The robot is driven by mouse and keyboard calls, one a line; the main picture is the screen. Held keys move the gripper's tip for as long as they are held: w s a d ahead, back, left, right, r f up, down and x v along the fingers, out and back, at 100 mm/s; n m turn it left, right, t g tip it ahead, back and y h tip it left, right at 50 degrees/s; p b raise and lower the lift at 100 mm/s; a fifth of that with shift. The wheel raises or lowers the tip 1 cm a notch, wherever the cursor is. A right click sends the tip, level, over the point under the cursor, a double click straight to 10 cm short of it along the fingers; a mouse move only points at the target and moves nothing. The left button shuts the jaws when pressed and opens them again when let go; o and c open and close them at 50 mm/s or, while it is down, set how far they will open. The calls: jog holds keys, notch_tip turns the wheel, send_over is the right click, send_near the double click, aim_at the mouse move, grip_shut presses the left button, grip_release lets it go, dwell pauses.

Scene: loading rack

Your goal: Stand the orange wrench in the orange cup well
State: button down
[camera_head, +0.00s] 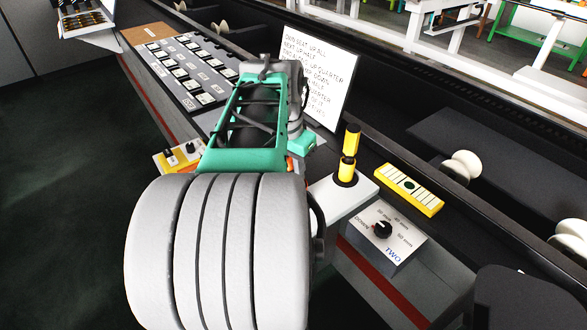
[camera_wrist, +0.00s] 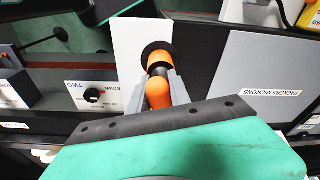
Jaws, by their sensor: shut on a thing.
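The orange wrench (camera_wrist: 158,95) has a black band around its middle. In the wrist view it sits between the two grey fingers of my gripper (camera_wrist: 159,97), which is shut on it. Its far orange end overlaps the dark round opening of a cup well (camera_wrist: 148,46) in a pale plate. I cannot tell how deep the end is, or whether it is inside or just above the opening. In the head view my arm hides the gripper and the well; only a small orange patch (camera_head: 291,164) shows beside the arm.
A yellow wrench (camera_head: 348,168) stands in a neighbouring well, right of my arm. Near it are a yellow strip (camera_head: 409,190) and a dial box marked TWO (camera_head: 384,243). A whiteboard (camera_head: 325,75) and a button panel (camera_head: 185,70) lie beyond.

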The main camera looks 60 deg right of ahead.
jog(key=shift+f, duration=0.3)
dwell(0.4)
jog(key=c, duration=1.1)
grip_release()
